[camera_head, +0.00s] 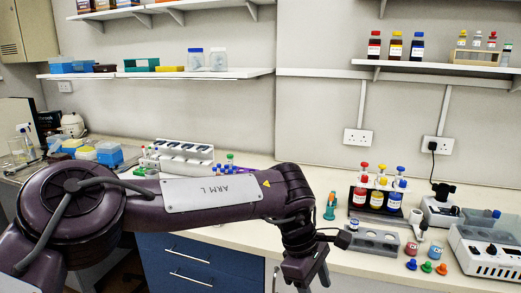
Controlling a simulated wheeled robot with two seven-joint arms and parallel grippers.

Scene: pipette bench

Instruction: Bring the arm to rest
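My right gripper is not in view.
On the bench (265,178), right of my wrist, are a grey block (375,243), a dark rack of colour-capped bottles (376,201), a teal item (331,206) and small coloured caps (426,267). A white instrument (490,258) stands far right. A white rack (180,157) is behind my arm.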

